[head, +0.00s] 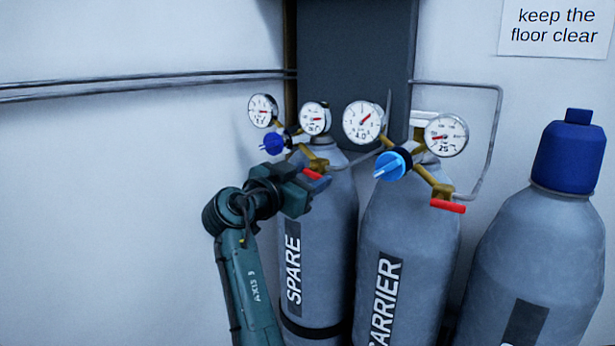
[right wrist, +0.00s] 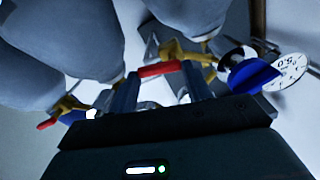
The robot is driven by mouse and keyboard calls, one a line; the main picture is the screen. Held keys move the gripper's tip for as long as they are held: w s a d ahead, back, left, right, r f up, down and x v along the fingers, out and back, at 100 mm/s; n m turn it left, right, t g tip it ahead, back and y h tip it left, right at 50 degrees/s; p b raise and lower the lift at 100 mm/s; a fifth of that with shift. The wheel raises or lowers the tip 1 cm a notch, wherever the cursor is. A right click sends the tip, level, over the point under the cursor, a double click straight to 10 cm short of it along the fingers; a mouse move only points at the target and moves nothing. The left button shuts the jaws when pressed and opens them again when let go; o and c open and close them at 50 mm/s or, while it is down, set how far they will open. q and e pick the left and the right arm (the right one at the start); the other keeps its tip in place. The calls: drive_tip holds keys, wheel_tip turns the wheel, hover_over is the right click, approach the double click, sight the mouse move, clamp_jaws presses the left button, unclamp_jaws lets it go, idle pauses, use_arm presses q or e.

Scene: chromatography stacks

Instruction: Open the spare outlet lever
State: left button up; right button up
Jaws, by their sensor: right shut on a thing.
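The spare cylinder (head: 318,240) stands at the left of the row, labelled SPARE. Its brass outlet carries a short red lever (head: 313,174), partly hidden by my right gripper (head: 318,186), which reaches in from the left. In the right wrist view, the red lever (right wrist: 160,69) lies crosswise between the fingertips of my right gripper (right wrist: 158,78), which is shut on it. The spare's dark blue regulator knob (head: 273,144) is just above and left of the gripper. My left gripper is not in view.
The carrier cylinder (head: 408,240) stands close on the right, with a light blue knob (head: 392,165) and its own red lever (head: 447,206). Round gauges sit above both cylinders. A blue-capped cylinder (head: 540,250) stands farther right. Thin pipes (head: 150,84) run along the wall.

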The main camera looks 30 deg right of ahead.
drive_tip(key=shift+c, duration=1.2)
drive_tip(key=shift+n+b, duration=0.3)
drive_tip(key=shift+b, duration=0.1)
drive_tip(key=shift+r+n, duration=0.3)
drive_tip(key=shift+n, duration=0.8)
drive_tip(key=o, duration=1)
drive_tip(key=shift+f, duration=0.1)
